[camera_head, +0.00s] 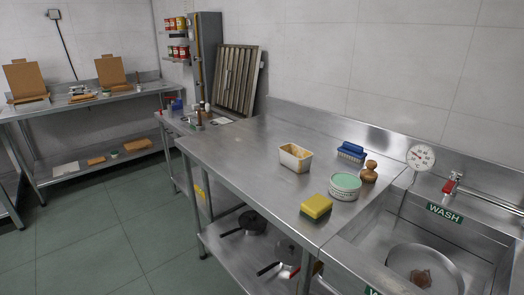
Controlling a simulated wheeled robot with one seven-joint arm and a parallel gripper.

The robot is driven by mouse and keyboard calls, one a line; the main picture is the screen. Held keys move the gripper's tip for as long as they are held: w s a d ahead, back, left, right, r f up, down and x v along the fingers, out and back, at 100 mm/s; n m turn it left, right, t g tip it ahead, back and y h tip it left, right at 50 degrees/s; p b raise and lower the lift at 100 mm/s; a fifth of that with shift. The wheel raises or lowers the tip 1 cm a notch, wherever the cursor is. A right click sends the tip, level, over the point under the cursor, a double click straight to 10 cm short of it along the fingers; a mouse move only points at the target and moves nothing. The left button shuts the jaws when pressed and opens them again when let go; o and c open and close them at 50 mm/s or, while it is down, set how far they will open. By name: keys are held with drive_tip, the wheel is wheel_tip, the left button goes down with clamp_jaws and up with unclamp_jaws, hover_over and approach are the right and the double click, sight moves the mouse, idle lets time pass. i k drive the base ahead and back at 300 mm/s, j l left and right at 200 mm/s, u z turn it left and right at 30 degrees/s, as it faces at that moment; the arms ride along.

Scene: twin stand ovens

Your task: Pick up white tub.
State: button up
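A white rectangular tub (295,158) with an open top and a brownish-yellow inside stands on the steel counter (245,155), near the middle of the view. To its right and nearer stands a round whitish container (344,187) with a pale green top and markings on its side. The two are apart. My gripper is not in view, and nothing is seen touching either container.
A yellow-green sponge (316,207), a blue brush (351,152) and a wooden-handled item (369,172) lie near the containers. A sink (422,265) holding a pan is at right. The counter left of the tub is bare.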

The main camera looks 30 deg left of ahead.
sight(296, 158)
drive_tip(key=i+j, duration=0.1)
drive_tip(key=j, duration=0.4)
drive_tip(key=i+j, duration=0.1)
drive_tip(key=j, duration=0.35)
drive_tip(key=i+j, duration=0.1)
drive_tip(key=j, duration=0.4)
drive_tip(key=i+j, duration=0.1)
drive_tip(key=j, duration=0.4)
drive_tip(key=i+j, duration=0.1)
drive_tip(key=j, duration=0.35)
drive_tip(key=i+j, duration=0.1)
drive_tip(key=j, duration=0.4)
drive_tip(key=i+j, duration=0.2)
drive_tip(key=j, duration=0.15)
drive_tip(key=i+j, duration=0.2)
drive_tip(key=j, duration=0.15)
drive_tip(key=i+j, duration=0.2)
drive_tip(key=j, duration=0.15)
drive_tip(key=i+j, duration=0.2)
drive_tip(key=j, duration=0.15)
drive_tip(key=i+j, duration=0.2)
drive_tip(key=j, duration=0.15)
drive_tip(key=z, duration=0.05)
